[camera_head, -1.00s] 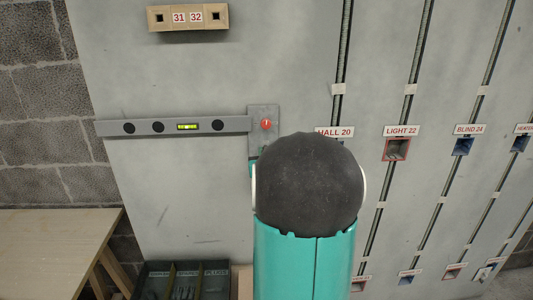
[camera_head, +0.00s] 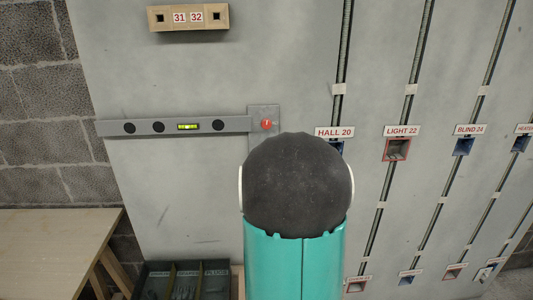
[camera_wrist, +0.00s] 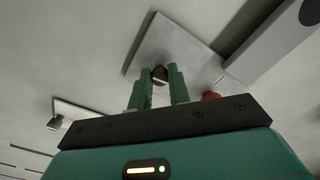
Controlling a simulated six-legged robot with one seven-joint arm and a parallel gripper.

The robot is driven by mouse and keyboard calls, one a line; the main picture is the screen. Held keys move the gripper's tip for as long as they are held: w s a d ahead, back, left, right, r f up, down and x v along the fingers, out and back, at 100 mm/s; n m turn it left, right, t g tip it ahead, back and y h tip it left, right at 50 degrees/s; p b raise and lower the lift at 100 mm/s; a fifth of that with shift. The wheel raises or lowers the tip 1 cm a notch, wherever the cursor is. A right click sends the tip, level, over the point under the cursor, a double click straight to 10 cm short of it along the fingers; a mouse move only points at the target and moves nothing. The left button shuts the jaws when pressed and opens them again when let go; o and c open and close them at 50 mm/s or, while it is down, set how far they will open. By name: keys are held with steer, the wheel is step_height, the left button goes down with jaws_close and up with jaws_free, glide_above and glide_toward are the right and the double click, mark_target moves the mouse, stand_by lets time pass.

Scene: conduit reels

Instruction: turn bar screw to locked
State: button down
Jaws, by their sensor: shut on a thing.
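A grey bar (camera_head: 170,127) with a green level vial lies level across the wall panel. Its right end meets a small grey plate (camera_head: 263,112) with a red dial (camera_head: 266,124) bearing a white mark. In the wrist view, the plate (camera_wrist: 190,52) shows with part of the red dial (camera_wrist: 211,96) near my right finger. My gripper (camera_wrist: 160,80) is shut on a small dark screw head, apparently the bar screw (camera_wrist: 160,72), at the plate. My arm hides the gripper and the screw in the head view.
A wooden block labelled 31 32 (camera_head: 188,17) is above. Conduits run down the right, with boxes labelled HALL 20 (camera_head: 334,132), LIGHT 22 (camera_head: 397,149) and BLIND 24 (camera_head: 463,147). A bench (camera_head: 55,245) and a dark compartment tray (camera_head: 183,283) are lower left.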

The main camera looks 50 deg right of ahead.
steer(key=shift+m, duration=0.6)
steer(key=c, duration=1.3)
jaws_free()
steer(key=v, duration=1.3)
steer(key=shift+s+a, duration=0.3)
